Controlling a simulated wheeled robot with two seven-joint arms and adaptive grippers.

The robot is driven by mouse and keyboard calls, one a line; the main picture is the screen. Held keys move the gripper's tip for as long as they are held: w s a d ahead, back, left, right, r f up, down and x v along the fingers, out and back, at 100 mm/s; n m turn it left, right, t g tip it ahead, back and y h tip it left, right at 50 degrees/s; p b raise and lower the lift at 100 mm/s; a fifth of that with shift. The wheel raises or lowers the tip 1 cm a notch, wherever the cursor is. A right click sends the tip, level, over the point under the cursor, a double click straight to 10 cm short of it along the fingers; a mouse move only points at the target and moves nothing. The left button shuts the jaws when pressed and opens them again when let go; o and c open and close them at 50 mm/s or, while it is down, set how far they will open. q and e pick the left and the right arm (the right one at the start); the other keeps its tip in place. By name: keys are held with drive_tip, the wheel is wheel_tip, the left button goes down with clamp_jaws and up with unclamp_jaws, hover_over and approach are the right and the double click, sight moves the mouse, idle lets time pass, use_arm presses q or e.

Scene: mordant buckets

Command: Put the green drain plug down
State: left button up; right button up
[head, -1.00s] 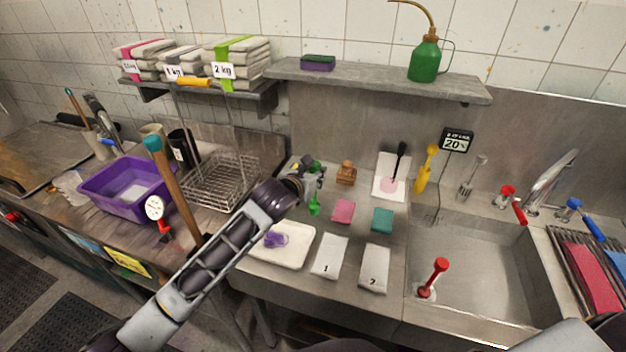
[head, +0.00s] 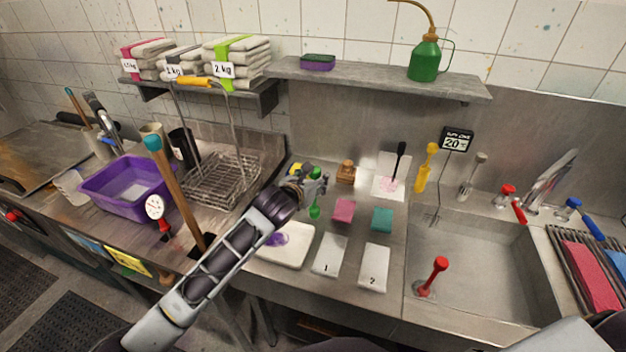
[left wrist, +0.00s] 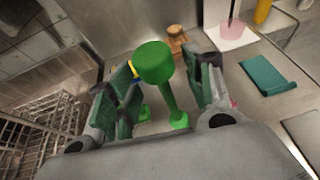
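The green drain plug (head: 314,211) is on the steel counter left of the sink, partly hidden by my left gripper (head: 316,184) in the head view. In the left wrist view, its round green knob (left wrist: 154,62) and slanting stem lie between the fingers of my left gripper (left wrist: 168,88). The fingers stand apart, with a visible gap between the plug and the right finger. Whether the left finger touches the knob is unclear. My right gripper is out of view.
A white tray (head: 294,255) is in front. The sink (head: 480,265) holds a red plug (head: 435,275). A wire basket (head: 222,182) stands left.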

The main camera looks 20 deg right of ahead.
use_arm(q)
drive_tip(key=shift+r, duration=0.15)
drive_tip(key=shift+s+a+r, duration=0.1)
drive_tip(key=shift+s+a, duration=0.05)
drive_tip(key=shift+s, duration=0.05)
drive_tip(key=v, duration=1.1)
drive_tip(key=shift+r+b, duration=0.15)
drive_tip(key=shift+b, duration=0.3)
drive_tip(key=shift+s+a, duration=0.15)
idle(0.6)
